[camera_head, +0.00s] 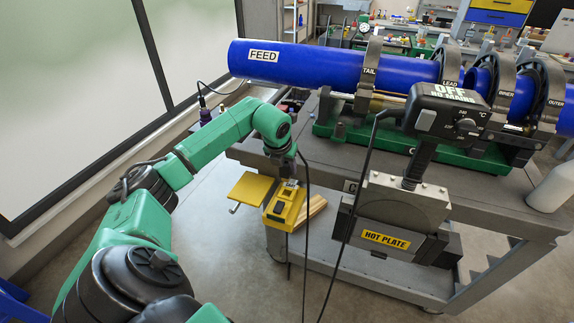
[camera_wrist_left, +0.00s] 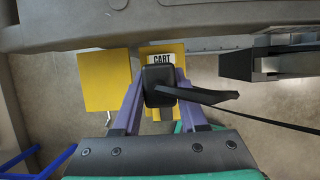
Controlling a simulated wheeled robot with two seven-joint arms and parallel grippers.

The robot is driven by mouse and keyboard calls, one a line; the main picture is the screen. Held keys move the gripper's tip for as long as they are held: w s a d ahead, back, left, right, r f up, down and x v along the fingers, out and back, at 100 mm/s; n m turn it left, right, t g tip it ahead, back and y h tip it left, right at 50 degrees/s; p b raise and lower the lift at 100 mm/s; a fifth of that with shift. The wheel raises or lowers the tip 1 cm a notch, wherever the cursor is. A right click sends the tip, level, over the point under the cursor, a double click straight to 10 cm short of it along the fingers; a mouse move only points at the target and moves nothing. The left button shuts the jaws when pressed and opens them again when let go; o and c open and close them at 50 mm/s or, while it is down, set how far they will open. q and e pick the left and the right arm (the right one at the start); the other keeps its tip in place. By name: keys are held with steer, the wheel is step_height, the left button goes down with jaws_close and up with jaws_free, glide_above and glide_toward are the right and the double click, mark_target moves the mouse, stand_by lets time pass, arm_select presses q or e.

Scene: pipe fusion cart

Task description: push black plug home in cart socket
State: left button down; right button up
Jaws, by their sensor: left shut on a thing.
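The black plug (camera_wrist_left: 158,82) is between the two purple fingers of my left gripper (camera_wrist_left: 160,98) in the left wrist view, with a black cable leading off to the right. The yellow cart socket box (camera_head: 279,213) hangs at the near left corner of the cart, with its yellow cover (camera_head: 250,189) swung open to the left. In the wrist view the box's CART label (camera_wrist_left: 163,59) shows just beyond the plug. My left gripper (camera_head: 291,181) points down over the box in the head view. The socket opening and the plug's pins are hidden, so I cannot tell how deep the plug sits.
The grey cart (camera_head: 330,165) carries a blue pipe (camera_head: 310,66) in clamps. A hot plate (camera_head: 392,236) and its black control box (camera_head: 447,108), marked OFF NO MAINS, are at the cart's near side. Black cables hang near my left arm.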

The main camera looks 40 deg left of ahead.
mark_target(286, 181)
arm_select(q)
steer(key=shift+w+d+f, duration=0.1)
steer(key=shift+d+f, duration=0.15)
steer(key=shift+f, duration=0.05)
steer(key=shift+f+b, duration=0.25)
steer(key=shift+b, duration=0.2)
steer(key=shift+a+f+b, duration=0.2)
steer(key=shift+f+b, duration=0.1)
steer(key=shift+f, duration=0.15)
steer(key=shift+d+f+b, duration=0.1)
steer(key=shift+f+b, duration=0.5)
steer(key=shift+f, duration=0.2)
steer(key=shift+f+b, duration=0.8)
steer(key=shift+f, duration=0.25)
steer(key=shift+f+b, duration=0.7)
steer(key=shift+f, duration=0.2)
arm_select(e)
steer(key=f, duration=0.4)
steer(key=d+f, duration=0.1)
steer(key=shift+w+d+f, duration=0.1)
steer(key=shift+w+f, duration=0.15)
steer(key=shift+f, duration=0.15)
steer(key=shift+d, duration=0.15)
arm_select(q)
steer(key=shift+f, duration=0.35)
arm_select(e)
steer(key=shift+f, duration=0.25)
